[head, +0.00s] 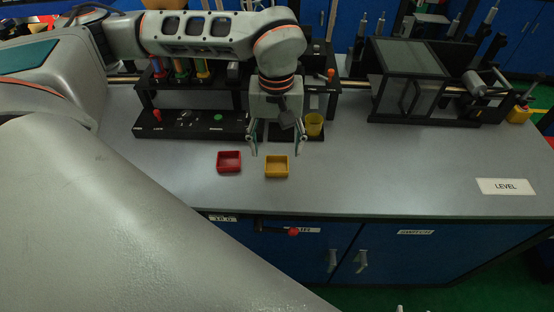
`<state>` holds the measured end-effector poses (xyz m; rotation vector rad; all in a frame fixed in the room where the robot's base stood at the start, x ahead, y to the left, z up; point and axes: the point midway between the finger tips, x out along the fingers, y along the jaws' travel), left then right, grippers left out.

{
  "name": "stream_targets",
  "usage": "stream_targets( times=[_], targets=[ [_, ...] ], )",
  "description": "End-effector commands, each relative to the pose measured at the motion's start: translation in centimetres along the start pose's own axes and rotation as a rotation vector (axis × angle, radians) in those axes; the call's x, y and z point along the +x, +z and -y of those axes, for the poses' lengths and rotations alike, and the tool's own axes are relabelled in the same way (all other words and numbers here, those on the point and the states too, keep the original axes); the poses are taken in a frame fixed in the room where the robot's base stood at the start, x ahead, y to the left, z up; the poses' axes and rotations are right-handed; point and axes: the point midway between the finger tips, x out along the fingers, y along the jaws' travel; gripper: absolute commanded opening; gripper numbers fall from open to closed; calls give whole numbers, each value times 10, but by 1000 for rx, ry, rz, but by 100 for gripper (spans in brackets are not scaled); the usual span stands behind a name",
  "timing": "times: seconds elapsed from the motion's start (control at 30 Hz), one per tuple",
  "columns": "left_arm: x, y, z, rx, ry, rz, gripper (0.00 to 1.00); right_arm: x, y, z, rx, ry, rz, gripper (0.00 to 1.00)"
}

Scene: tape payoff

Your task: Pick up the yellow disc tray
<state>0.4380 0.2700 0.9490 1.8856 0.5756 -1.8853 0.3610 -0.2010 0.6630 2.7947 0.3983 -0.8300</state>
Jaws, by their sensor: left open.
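The yellow disc tray (277,174) is a small square open tray on the grey bench top, near its front edge. My left gripper (274,150) points down just behind and above the tray in the head view. Its two fingers are spread apart with nothing between them. I cannot tell its exact height above the bench. My right gripper is not in view.
A red tray (229,169) sits just left of the yellow one. A yellow cup (314,124) stands behind, by a black control panel (190,124). A black-framed box (408,80) stands at back right. The bench right of the trays is clear up to a LEVEL label (505,187).

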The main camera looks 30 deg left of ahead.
Motion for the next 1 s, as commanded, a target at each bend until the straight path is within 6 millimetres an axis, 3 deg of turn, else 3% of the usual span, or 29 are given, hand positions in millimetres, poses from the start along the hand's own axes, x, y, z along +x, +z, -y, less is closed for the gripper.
stream_targets(
  times=[0.43,0.77,0.9,1.0],
  targets=[
    [54,-6,-1,0,0,2,61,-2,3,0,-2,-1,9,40],
    [60,-6,-1,0,1,0,61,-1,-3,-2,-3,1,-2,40],
    [60,-6,-1,0,1,1,25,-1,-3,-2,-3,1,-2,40],
    [60,-6,-1,0,1,1,25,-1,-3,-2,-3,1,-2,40]
  ],
)
